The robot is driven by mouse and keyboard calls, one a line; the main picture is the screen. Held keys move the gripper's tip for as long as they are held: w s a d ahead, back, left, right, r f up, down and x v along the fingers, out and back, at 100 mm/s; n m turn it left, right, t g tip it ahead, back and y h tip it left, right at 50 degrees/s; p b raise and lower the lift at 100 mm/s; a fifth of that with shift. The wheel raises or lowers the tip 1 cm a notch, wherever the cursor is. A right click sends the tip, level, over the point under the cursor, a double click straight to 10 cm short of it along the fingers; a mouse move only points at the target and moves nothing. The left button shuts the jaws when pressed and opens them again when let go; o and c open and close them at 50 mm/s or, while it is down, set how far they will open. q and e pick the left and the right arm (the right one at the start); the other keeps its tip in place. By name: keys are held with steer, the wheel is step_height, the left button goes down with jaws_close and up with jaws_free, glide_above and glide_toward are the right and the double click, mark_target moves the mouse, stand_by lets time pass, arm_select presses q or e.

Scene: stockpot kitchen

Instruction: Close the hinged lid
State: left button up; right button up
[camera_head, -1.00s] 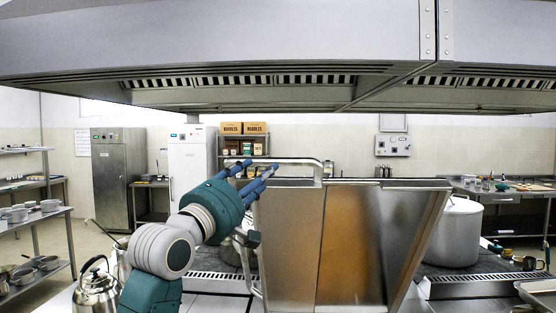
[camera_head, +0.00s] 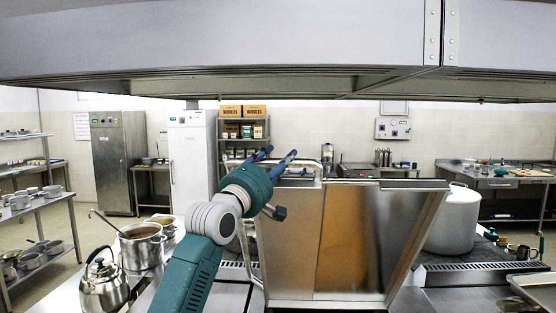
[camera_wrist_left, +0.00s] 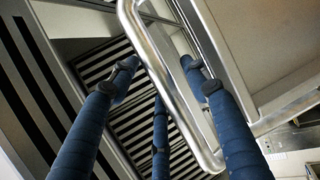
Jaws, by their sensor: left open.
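The hinged lid (camera_head: 345,245) is a large metal panel standing raised in the middle of the head view, its underside facing me, with a brownish reflection. A bent metal tube handle (camera_head: 300,163) runs along its upper left edge. My left gripper (camera_head: 280,155) is open at the upper left corner of the lid, beside the handle. In the left wrist view the handle tube (camera_wrist_left: 165,75) runs diagonally between the spread blue fingers; I cannot tell whether they touch it. The fingers hold nothing. My right gripper is out of view.
A kettle (camera_head: 104,285) and a pot with a ladle (camera_head: 142,250) stand at the left. A large stockpot (camera_head: 454,222) stands right of the lid. An extractor hood (camera_head: 220,45) hangs overhead. A tray (camera_head: 537,290) lies at the lower right.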

arm_select(q)
jaws_close()
steer(key=shift+f, duration=0.15)
